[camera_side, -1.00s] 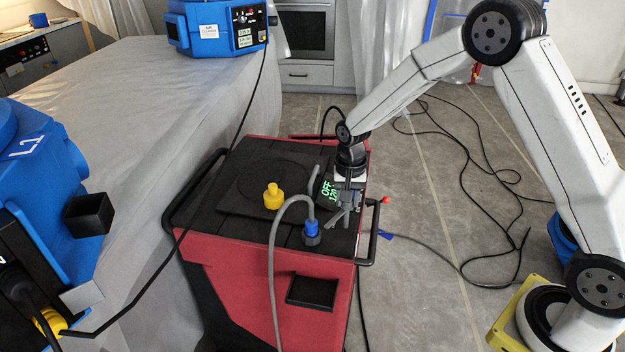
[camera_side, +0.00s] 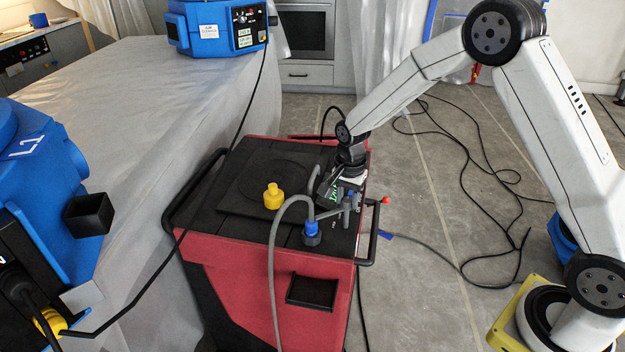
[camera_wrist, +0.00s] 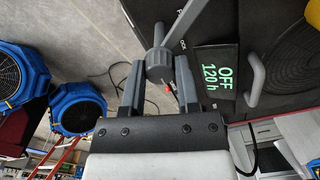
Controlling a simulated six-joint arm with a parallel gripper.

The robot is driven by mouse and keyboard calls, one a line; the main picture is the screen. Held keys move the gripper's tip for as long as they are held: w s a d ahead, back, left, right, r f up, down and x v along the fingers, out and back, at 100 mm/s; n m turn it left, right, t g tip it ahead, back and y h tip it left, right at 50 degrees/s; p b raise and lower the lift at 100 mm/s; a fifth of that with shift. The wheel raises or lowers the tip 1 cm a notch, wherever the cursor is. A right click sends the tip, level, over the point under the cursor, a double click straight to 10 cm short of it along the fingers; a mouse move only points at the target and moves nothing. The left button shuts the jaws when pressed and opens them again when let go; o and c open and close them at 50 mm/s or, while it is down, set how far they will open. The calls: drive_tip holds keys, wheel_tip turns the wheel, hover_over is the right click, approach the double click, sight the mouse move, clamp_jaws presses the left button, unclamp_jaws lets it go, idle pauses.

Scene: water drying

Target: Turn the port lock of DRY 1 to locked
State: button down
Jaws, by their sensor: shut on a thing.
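The port lock (camera_wrist: 160,64) is a grey round knob with a long grey lever, on the black top of the red dryer (camera_side: 210,240). In the wrist view its hub sits between the two fingers of my gripper (camera_wrist: 158,72), which is shut on it. The lever slants up and to the right there. A partly hidden white label beside the knob ends in "OCK". In the side view my gripper (camera_side: 345,205) is low over the dryer's right edge, and the knob is hard to separate from the fingers. The dryer's display (camera_wrist: 217,75) reads "OFF 120 h".
A blue connector (camera_side: 311,230) with a grey hose stands just left of my gripper. A yellow fitting (camera_side: 273,197) is farther left on the dryer top. A red-tipped lever (camera_side: 385,200) sticks out at the right. Black cables lie on the floor.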

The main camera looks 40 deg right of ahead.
drive_tip(key=shift+c, duration=1.7)
unclamp_jaws()
drive_tip(key=shift+r, duration=0.1)
drive_tip(key=shift+r, duration=3.85)
drive_tip(key=shift+s, duration=0.1)
drive_tip(key=shift+s+a+n, duration=0.15)
drive_tip(key=shift+s+n, duration=0.35)
drive_tip(key=shift+s, duration=0.05)
drive_tip(key=s+a+f+n+t, duration=0.1)
drive_tip(key=s+a+n+t, duration=0.1)
drive_tip(key=s+n, duration=1)
drive_tip(key=s, duration=0.5)
drive_tip(key=shift+s+n+t, duration=0.25)
drive_tip(key=shift+n+t, duration=0.05)
drive_tip(key=shift+n, duration=0.1)
